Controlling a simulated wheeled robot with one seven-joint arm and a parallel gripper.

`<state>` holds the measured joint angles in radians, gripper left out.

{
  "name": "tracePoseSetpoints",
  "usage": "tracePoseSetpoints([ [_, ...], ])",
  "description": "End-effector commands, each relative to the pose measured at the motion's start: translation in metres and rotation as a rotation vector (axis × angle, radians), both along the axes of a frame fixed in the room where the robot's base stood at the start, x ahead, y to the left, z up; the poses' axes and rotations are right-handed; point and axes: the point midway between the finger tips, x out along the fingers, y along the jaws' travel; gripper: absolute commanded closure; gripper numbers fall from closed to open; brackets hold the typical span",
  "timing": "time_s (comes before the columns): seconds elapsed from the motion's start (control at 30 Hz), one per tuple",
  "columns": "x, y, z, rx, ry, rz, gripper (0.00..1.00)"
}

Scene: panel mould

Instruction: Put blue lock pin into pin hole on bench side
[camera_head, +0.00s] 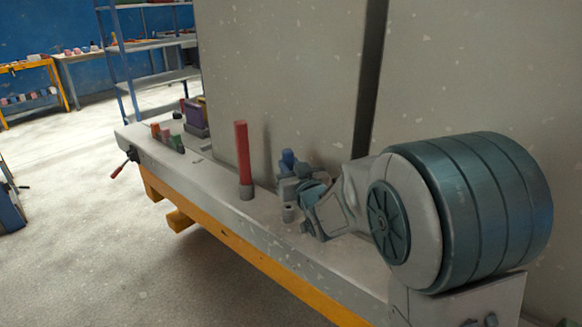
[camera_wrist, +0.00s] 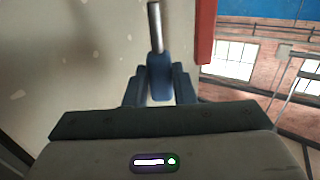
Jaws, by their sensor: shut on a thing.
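The blue lock pin (camera_wrist: 160,78) has a blue handle and a bare metal shaft (camera_wrist: 155,27). My gripper (camera_wrist: 160,92) is shut on its blue handle in the wrist view; the shaft extends clear beyond the fingers. In the head view a blue part (camera_head: 287,157) shows at my gripper (camera_head: 291,186), over the grey bench (camera_head: 218,178). A short grey socket (camera_head: 288,213) shows just below the gripper. Whether the shaft touches it cannot be told. I cannot make out a pin hole in the bench side.
A red upright rod (camera_head: 243,155) stands in a grey socket left of my gripper, close by; it also shows in the wrist view (camera_wrist: 205,30). Small coloured blocks (camera_head: 168,136) and a purple bin (camera_head: 195,113) sit farther along. Tall grey panels (camera_head: 280,80) rise behind the bench.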

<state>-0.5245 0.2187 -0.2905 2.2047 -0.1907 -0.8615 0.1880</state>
Motion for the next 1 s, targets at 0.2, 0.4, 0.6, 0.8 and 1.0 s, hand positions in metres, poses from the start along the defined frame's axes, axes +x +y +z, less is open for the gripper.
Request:
tracePoseSetpoints([
  [0.2,-0.001,-0.001,-0.007,0.0,-0.001,-0.001,1.0],
  [0.4,0.0,-0.001,-0.026,0.0,-0.001,-0.001,1.0],
  [0.6,0.0,-0.001,-0.044,0.0,-0.001,0.0,1.0],
  [0.8,0.0,-0.001,-0.057,0.0,-0.001,0.0,1.0],
  [1.0,0.0,-0.001,-0.059,0.0,-0.001,0.0,1.0],
])
